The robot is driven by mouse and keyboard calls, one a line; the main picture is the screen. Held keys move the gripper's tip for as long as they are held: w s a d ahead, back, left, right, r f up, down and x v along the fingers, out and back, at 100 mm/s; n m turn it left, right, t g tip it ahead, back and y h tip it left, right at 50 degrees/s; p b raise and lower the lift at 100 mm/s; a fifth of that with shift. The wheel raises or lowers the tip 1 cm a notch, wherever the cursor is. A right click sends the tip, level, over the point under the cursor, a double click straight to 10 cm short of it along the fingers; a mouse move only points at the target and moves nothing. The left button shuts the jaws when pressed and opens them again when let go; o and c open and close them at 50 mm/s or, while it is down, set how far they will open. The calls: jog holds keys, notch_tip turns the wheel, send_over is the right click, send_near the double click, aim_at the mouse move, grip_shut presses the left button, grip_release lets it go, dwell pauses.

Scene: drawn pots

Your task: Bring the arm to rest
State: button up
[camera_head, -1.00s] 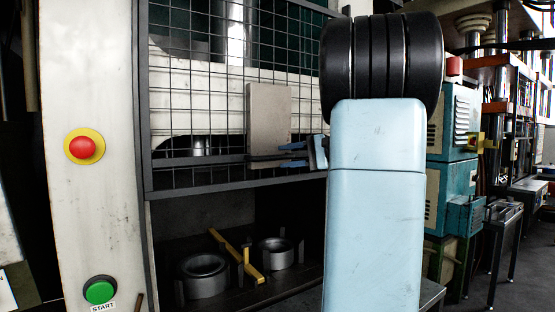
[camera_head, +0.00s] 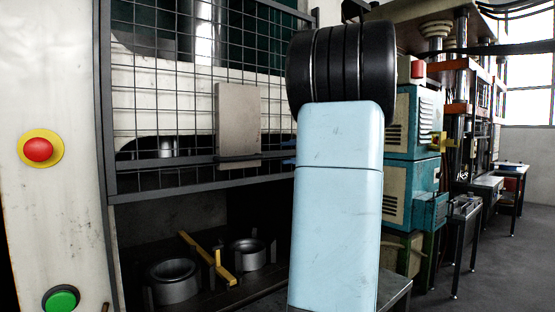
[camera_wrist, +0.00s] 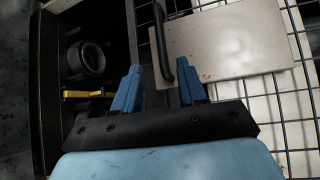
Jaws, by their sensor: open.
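My gripper (camera_wrist: 157,88) shows in the wrist view with its two blue fingers apart and nothing held. The dark handle bar (camera_wrist: 162,45) on the guard shows between and ahead of the fingers; I cannot tell whether they touch it. In the head view my light blue arm stands in front and hides most of the gripper. The mesh guard (camera_head: 190,170) hangs over the upper part of the press, with a beige plate (camera_head: 237,125) fixed to it. Below it the press opening is clear of the guard.
Two dark ring-shaped pots (camera_head: 174,279) and (camera_head: 247,254) stand on the press bed beside a yellow bar (camera_head: 208,258). A red button (camera_head: 38,149) and a green button (camera_head: 61,299) are on the white panel at left. Teal machines (camera_head: 410,125) stand at right, with open floor beyond.

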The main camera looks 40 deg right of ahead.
jog(key=shift+a, duration=0.15)
jog(key=s+a+f+n+g+h, duration=0.1)
jog(key=s+a+f+g+h, duration=0.3)
jog(key=a, duration=0.6)
jog(key=s+a+f+n+g, duration=0.15)
jog(key=a+f, duration=0.35)
jog(key=a, duration=0.6)
jog(key=s+a+f+n+h, duration=0.7)
jog(key=s+f+h, duration=0.1)
jog(key=s+f, duration=0.2)
jog(key=shift+s+f, duration=0.35)
jog(key=shift+s, duration=0.3)
jog(key=shift+n, duration=0.25)
